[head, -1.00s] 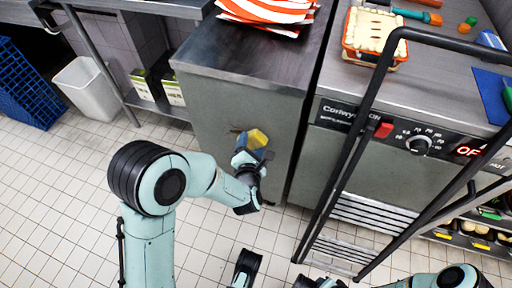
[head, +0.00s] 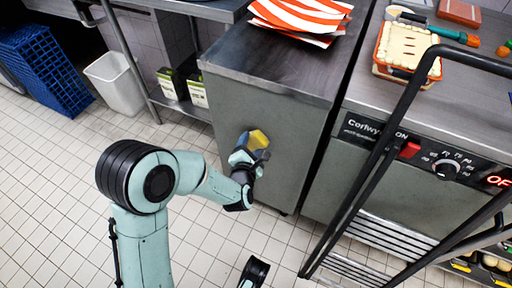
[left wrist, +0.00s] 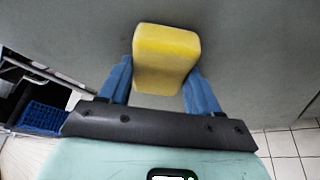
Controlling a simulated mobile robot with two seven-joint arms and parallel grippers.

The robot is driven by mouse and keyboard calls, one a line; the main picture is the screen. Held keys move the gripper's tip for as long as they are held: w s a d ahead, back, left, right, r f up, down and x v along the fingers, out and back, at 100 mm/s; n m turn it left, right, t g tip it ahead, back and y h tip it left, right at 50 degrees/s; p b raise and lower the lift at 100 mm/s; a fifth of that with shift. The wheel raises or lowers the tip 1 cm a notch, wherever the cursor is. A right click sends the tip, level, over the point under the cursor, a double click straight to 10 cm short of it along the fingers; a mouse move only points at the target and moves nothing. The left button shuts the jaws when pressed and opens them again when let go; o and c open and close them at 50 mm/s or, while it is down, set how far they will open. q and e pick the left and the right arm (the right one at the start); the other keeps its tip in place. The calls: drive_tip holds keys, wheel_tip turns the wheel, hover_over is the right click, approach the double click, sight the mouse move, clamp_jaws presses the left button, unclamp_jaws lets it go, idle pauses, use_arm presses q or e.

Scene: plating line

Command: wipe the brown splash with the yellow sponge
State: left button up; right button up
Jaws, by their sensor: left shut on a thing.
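The yellow sponge (head: 258,139) is in my left gripper (head: 247,150), at the front face of the steel cabinet (head: 225,105). In the left wrist view the sponge (left wrist: 166,58) sits between the two blue fingers of the left gripper (left wrist: 162,80), which are shut on it. The grey panel fills the view behind it. I cannot tell whether the sponge touches the panel. I cannot make out the brown splash now; the sponge and gripper cover part of the panel.
Orange-striped cloths (head: 300,15) lie on the cabinet top. A black rail frame (head: 395,130) stands before the oven unit (head: 375,135) at right. A white bin (head: 117,82) and blue crate (head: 45,70) stand at left. Tiled floor in front is clear.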

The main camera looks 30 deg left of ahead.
use_arm(q)
drive_tip(key=shift+s+a+r, duration=0.1)
drive_tip(key=shift+s+a, duration=0.05)
drive_tip(key=shift+a, duration=1.35)
drive_tip(key=shift+s+a+r, duration=0.1)
drive_tip(key=shift+a, duration=1.35)
drive_tip(key=shift+s+r, duration=0.1)
drive_tip(key=shift+w+d, duration=0.3)
drive_tip(key=shift+d, duration=2)
drive_tip(key=shift+w+d, duration=0.25)
drive_tip(key=shift+d, duration=2.1)
drive_tip(key=shift+w+d, duration=0.3)
drive_tip(key=shift+d, duration=2)
drive_tip(key=shift+a, duration=0.1)
drive_tip(key=shift+s+a, duration=0.1)
drive_tip(key=shift+a, duration=0.85)
drive_tip(key=shift+s+a, duration=0.2)
drive_tip(key=shift+a, duration=1.05)
drive_tip(key=shift+s+a, duration=0.2)
drive_tip(key=shift+a, duration=1)
drive_tip(key=shift+s+a, duration=0.15)
drive_tip(key=shift+a, duration=1.55)
drive_tip(key=shift+s+a, duration=0.15)
drive_tip(key=shift+a, duration=1.55)
